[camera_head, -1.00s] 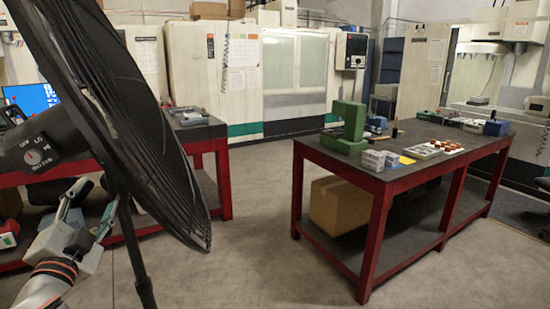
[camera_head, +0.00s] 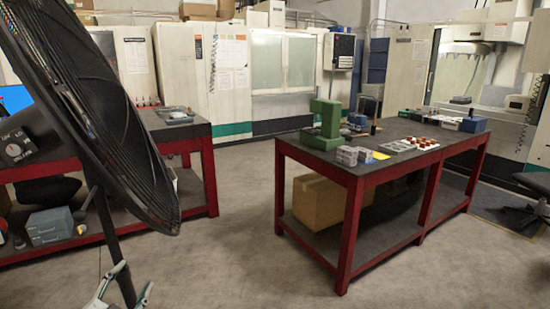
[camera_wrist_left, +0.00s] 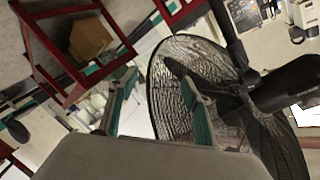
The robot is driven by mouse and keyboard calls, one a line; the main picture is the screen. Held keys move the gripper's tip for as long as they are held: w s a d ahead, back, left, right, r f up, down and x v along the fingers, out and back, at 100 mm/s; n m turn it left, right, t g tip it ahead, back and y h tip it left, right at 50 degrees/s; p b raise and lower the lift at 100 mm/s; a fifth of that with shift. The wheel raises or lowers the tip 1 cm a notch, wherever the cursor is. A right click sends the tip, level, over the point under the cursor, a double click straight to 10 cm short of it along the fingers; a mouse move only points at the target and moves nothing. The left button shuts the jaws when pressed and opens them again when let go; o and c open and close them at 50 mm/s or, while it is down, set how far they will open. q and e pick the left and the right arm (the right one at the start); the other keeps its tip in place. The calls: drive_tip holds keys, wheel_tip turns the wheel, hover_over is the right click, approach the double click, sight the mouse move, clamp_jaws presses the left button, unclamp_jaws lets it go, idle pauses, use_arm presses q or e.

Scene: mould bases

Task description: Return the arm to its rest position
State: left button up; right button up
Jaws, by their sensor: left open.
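My left gripper (camera_head: 124,284) shows at the bottom left of the head view, with only its teal-and-grey fingers in the picture. The fan's dark stand passes in front of or between them. In the left wrist view my left gripper (camera_wrist_left: 160,78) has its two teal-lined fingers spread wide, with nothing held between them. The rest of my left arm is below the head view's edge. My right gripper is in neither view.
A large black fan (camera_head: 95,120) stands close at the left; it also fills the right of the wrist view (camera_wrist_left: 200,65). A red-framed table (camera_head: 350,178) with a green block (camera_head: 322,125) stands right. Another red-framed bench (camera_head: 205,170) is behind the fan. Floor (camera_head: 225,250) between is clear.

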use_arm(q)
drive_tip(key=s+d+f+n+g+h, duration=0.1)
drive_tip(key=s+d+f+g, duration=0.1)
drive_tip(key=s+d+f, duration=0.2)
drive_tip(key=s+d+f+n+g+h, duration=0.1)
drive_tip(key=s+d+f, duration=0.4)
drive_tip(key=s+f, duration=0.5)
drive_tip(key=s+d+f+n+g+h, duration=0.1)
drive_tip(key=s+d+f, duration=0.4)
drive_tip(key=f, duration=1)
drive_tip(key=shift+s+f+n+g+h, duration=0.3)
drive_tip(key=shift+s+n+g, duration=0.3)
drive_tip(key=shift+s+g, duration=0.4)
